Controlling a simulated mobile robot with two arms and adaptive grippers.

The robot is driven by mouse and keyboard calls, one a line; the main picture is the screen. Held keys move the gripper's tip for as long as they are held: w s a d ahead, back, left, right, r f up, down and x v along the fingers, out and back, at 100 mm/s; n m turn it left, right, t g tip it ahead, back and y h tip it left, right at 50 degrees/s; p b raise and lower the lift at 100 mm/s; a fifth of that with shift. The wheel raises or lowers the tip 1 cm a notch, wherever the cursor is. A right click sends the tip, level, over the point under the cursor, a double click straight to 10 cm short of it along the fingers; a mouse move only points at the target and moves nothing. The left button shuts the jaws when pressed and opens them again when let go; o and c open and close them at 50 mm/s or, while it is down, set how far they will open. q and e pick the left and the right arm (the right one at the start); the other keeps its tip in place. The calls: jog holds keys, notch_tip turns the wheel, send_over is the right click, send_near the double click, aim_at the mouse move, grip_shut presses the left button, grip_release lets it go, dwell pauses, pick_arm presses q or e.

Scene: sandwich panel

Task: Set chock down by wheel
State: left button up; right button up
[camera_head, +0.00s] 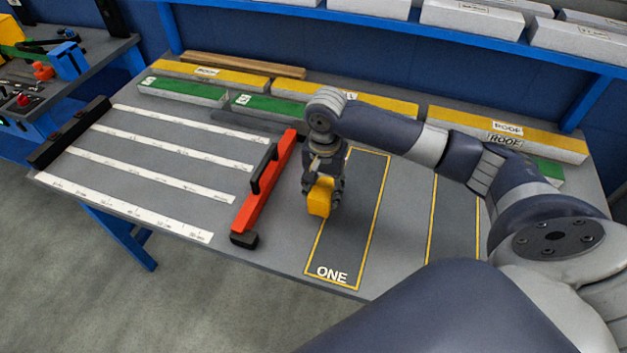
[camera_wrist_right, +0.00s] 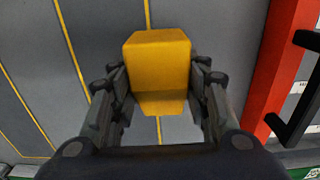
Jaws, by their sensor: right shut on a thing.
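A yellow block (camera_head: 320,197), which looks like the chock, is held between the fingers of my right gripper (camera_head: 325,183). In the right wrist view the yellow block (camera_wrist_right: 158,62) sits between both fingers, its upper part sticking out past them. In the head view it is over the left edge of the yellow-outlined area marked ONE (camera_head: 345,240), right of the red bar. I cannot tell whether it touches the table. I see no wheel in either view. My left gripper is not in view.
A red bar with a black handle (camera_head: 266,185) stands on the grey workbench (camera_head: 405,215) close to the left of the gripper. White ruled strips (camera_head: 150,168) lie farther left. Yellow and green panels (camera_head: 505,135) line the back. The area marked ONE is clear toward the front.

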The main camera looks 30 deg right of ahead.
jog(key=w, duration=0.4)
jog(key=shift+w+d+f, duration=0.15)
jog(key=shift+w+d, duration=0.1)
jog(key=shift+d, duration=0.05)
jog(key=shift+w, duration=0.2)
jog(key=shift+w+d+f, duration=0.1)
jog(key=shift+w+f, duration=0.1)
jog(key=shift+w, duration=0.3)
notch_tip(320, 180, down, 3)
jog(key=shift+s+r+p, duration=0.1)
jog(key=shift+r+p, duration=0.1)
jog(key=shift+p, duration=0.2)
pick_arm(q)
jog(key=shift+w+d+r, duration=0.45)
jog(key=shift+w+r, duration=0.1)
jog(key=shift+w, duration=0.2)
pick_arm(e)
jog(key=shift+f, duration=0.35)
jog(key=o, duration=1.3)
jog(key=shift+f, duration=0.15)
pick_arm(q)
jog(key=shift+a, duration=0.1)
